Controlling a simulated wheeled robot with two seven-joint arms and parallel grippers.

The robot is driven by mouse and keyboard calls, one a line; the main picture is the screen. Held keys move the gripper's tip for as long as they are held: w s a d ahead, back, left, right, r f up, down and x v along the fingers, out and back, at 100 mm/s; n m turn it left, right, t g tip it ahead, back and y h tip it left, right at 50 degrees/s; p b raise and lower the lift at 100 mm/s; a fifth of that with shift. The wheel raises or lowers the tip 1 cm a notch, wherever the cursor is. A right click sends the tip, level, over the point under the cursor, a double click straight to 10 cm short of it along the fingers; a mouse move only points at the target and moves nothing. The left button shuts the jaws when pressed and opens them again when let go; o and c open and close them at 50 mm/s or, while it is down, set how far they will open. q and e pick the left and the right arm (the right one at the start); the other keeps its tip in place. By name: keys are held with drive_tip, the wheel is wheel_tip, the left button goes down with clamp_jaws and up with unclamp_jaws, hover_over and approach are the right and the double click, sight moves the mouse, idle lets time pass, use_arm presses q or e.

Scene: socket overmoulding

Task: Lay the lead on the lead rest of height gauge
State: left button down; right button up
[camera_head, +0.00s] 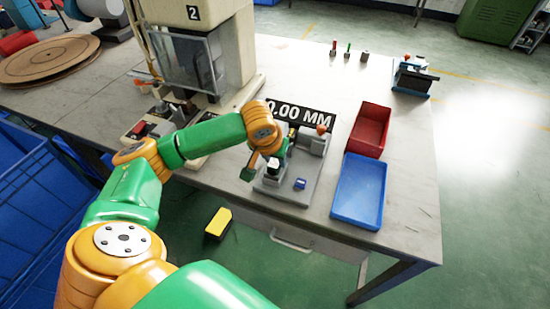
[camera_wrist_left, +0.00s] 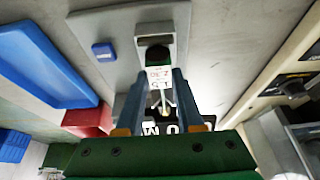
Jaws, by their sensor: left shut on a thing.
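The height gauge has a grey base plate (camera_head: 290,190), upright grey blocks and a black display (camera_head: 300,115) reading 0.00 MM. My left gripper (camera_head: 262,172) is over the left part of the gauge, partly hidden by its own wrist. In the left wrist view its two blue-grey fingers (camera_wrist_left: 158,88) are shut on a small piece, which I take to be the lead (camera_wrist_left: 160,78), pale with red and dark print. A black round part (camera_wrist_left: 158,54) of a grey block shows just beyond it. I cannot tell whether the lead touches the gauge. My right gripper is not in view.
A red tray (camera_head: 369,128) and a blue tray (camera_head: 358,190) stand right of the gauge. A press (camera_head: 205,50) stands behind at left. A blue stand (camera_head: 412,77) and small upright items (camera_head: 347,50) are farther back.

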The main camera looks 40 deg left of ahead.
use_arm(q)
drive_tip(key=shift+f, duration=0.15)
drive_tip(key=c, duration=0.5)
unclamp_jaws()
drive_tip(key=shift+c, duration=0.2)
drive_tip(key=p+v, duration=0.2)
drive_tip(key=v, duration=1)
